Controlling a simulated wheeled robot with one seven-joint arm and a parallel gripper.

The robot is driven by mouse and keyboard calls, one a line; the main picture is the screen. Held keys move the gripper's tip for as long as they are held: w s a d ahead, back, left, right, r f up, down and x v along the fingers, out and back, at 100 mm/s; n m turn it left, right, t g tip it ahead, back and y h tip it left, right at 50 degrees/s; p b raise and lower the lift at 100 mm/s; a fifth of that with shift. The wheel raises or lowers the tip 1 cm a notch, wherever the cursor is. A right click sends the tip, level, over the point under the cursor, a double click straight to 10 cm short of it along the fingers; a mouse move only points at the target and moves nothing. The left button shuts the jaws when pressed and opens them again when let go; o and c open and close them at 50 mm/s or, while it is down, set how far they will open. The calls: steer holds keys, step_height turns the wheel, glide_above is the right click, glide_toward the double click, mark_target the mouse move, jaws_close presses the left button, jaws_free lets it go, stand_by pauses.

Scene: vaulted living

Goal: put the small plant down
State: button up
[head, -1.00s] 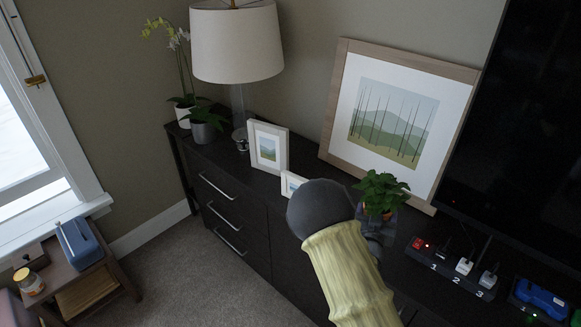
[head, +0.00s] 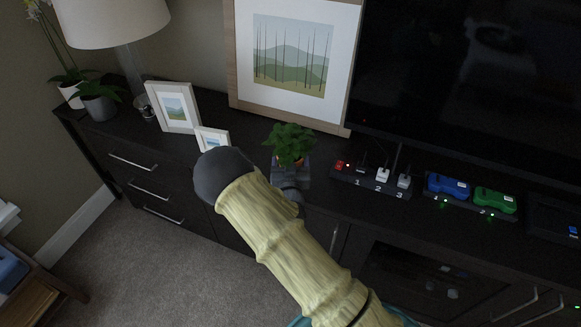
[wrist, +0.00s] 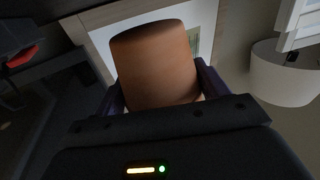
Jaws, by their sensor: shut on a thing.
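The small plant (head: 288,140) has bushy green leaves and an orange-brown pot. My gripper (head: 291,168) is shut on its pot, over the front part of the dark cabinet top (head: 225,120). In the wrist view the terracotta pot (wrist: 157,66) sits between the two fingers of my gripper (wrist: 158,88), and its leaves are out of sight. My yellow-sleeved arm hides part of the cabinet front. I cannot tell whether the pot touches the cabinet top.
A large framed picture (head: 292,60) leans behind the plant. Two small frames (head: 173,107) (head: 212,139) stand to the left. A numbered charging strip (head: 371,182) is close on the right, then blue (head: 447,186) and green (head: 494,201) devices. A lamp (head: 112,22) and potted plants (head: 99,101) stand far left.

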steer(key=shift+w, duration=0.1)
steer(key=shift+f, duration=0.25)
steer(key=f, duration=0.3)
steer(key=shift+w+d+f, duration=0.15)
steer(key=shift+d, duration=0.05)
steer(key=shift+f, duration=0.15)
steer(key=shift+s+a, duration=0.3)
steer(key=shift+a, duration=0.15)
steer(key=shift+f, duration=0.1)
steer(key=o, duration=1.1)
steer(key=shift+d, duration=0.1)
steer(key=shift+c, duration=0.2)
steer(key=o, duration=0.3)
steer(key=shift+d, duration=0.15)
